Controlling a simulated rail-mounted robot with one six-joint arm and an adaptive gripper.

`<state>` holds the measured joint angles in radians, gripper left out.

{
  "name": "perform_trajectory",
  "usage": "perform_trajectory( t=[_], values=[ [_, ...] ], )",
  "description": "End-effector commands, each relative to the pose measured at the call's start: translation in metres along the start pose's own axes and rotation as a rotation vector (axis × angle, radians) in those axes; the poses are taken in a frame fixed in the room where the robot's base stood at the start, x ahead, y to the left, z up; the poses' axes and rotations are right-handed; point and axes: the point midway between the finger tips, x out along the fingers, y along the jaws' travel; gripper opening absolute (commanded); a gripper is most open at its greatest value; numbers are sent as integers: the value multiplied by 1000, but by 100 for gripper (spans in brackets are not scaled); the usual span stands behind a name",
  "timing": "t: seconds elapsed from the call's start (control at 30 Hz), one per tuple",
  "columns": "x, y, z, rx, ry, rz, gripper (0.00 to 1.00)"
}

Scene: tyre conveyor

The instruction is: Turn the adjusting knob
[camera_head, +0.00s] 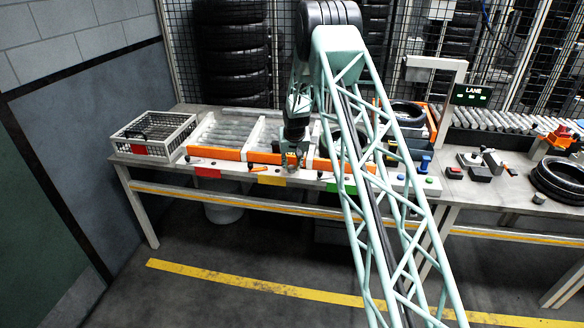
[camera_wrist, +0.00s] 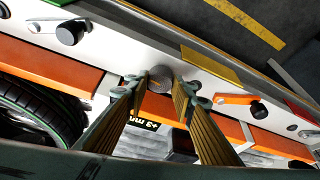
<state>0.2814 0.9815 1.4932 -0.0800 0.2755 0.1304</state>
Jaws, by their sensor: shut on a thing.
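The adjusting knob (camera_wrist: 161,78) is a round grey knob on the white front rail, in the middle of the wrist view. My gripper (camera_wrist: 161,88) has one finger on each side of it and is shut on it. In the head view my gripper (camera_head: 291,158) points down at the front rail, close to the yellow label (camera_head: 271,180). The knob is small and partly hidden by the gripper there. I cannot tell the knob's turn angle. A label reading "+3 mm" (camera_wrist: 144,125) sits beside the fingers in the wrist view.
A black knob with an orange lever (camera_wrist: 257,110) lies right of the gripper, and another black knob (camera_wrist: 71,32) lies left. A tyre (camera_wrist: 35,115) is at the left. A wire crate (camera_head: 154,135) stands at the bench's left end. The floor in front is clear.

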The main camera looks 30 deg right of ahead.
Motion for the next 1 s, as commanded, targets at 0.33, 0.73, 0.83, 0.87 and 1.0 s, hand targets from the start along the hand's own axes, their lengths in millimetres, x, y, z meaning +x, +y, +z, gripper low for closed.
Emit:
perform_trajectory(
  t=[0.33, 0.73, 0.83, 0.87, 1.0],
  values=[
    [2, -2, 1, 63, 0, 27, 13],
    [3, -2, 1, 179, 0, 74, 13],
    [3, -2, 1, 209, 1, 87, 13],
    [3, -3, 1, 218, 1, 91, 13],
    [3, -3, 1, 264, 1, 110, 13]
  ],
)
